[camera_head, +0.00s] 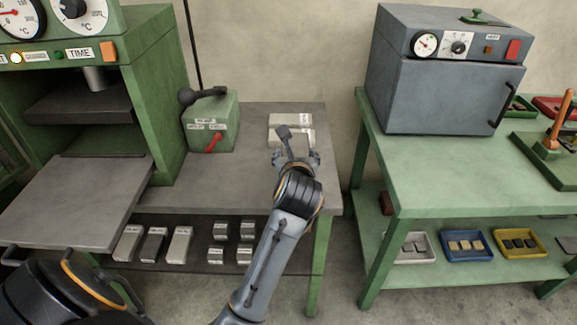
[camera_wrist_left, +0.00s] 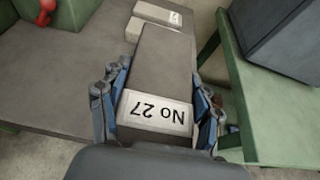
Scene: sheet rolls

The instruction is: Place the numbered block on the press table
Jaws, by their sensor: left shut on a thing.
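My left gripper (camera_head: 293,160) is over the right end of the grey-topped table (camera_head: 240,190). In the left wrist view its fingers (camera_wrist_left: 158,105) are shut on the sides of a grey block (camera_wrist_left: 160,68), whose white label reads "No 27" upside down. In the head view the gripper largely hides this block. Two pale labelled blocks lie on the table just beyond, and one shows in the left wrist view (camera_wrist_left: 160,14). The green press (camera_head: 160,110) stands at the left with a flat grey plate (camera_head: 75,200) extending in front. My right gripper is not in view.
A green box with a red lever (camera_head: 212,122) stands between the press and my gripper. Several labelled blocks (camera_head: 180,244) lie on the lower shelf. At the right, a green table (camera_head: 440,185) bears a grey oven (camera_head: 445,85); small trays (camera_head: 467,245) sit below.

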